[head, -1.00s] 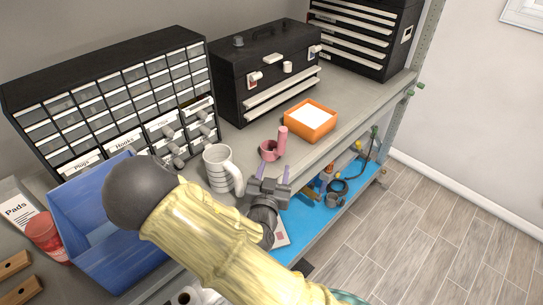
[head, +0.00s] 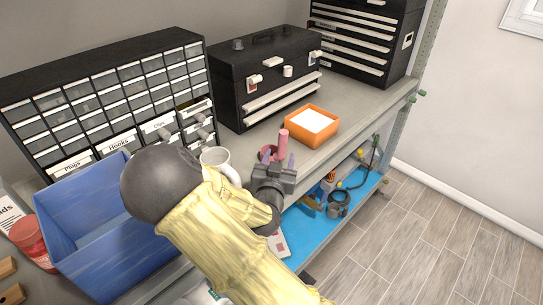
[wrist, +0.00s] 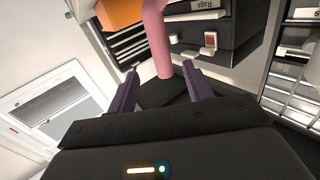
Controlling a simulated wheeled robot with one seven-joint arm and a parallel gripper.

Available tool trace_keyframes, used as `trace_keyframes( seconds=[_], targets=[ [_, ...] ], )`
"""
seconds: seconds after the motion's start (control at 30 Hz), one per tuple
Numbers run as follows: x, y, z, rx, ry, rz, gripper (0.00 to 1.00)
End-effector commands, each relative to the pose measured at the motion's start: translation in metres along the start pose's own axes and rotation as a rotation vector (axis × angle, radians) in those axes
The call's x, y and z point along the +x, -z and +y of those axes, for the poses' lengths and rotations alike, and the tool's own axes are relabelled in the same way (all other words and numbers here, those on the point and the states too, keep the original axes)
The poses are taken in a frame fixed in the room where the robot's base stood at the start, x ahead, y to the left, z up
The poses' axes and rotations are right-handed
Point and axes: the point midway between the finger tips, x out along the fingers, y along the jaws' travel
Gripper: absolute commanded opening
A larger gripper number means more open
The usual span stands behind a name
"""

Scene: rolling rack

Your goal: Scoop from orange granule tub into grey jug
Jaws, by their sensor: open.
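The orange tub (head: 325,138) stands on the upper shelf, filled with something white. It also shows at the top of the wrist view (wrist: 118,12). The pink scoop (head: 283,142) stands to its left with its handle upright; its cup is partly hidden behind my gripper. The light grey jug (head: 215,157) is further left, its lower part hidden by my arm. My gripper (head: 278,161) is open and empty, just in front of the scoop. In the wrist view the pink handle (wrist: 157,40) shows between and beyond the two fingertips.
A blue bin (head: 100,225) is at the left. A black drawer cabinet (head: 100,90) and a black toolbox (head: 235,85) stand behind. The shelf is clear right of the tub. A lower blue shelf (head: 310,230) holds tools and a cable.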

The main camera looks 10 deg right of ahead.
Motion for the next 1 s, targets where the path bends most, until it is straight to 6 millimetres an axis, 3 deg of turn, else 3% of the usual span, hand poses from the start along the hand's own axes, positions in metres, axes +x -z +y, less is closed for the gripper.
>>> trace_keyframes(
  seconds=[0.1, 0.3, 0.73, 1.0],
  targets=[
    [0.022, 0.003, 0.001, -0.003, -0.002, 0.001, 0.51],
    [0.048, 0.001, 0.000, -0.002, -0.001, 0.000, 0.51],
    [0.053, -0.001, 0.000, -0.001, 0.000, 0.000, 0.51],
    [0.080, -0.005, -0.003, -0.004, 0.000, -0.001, 0.51]
  ],
)
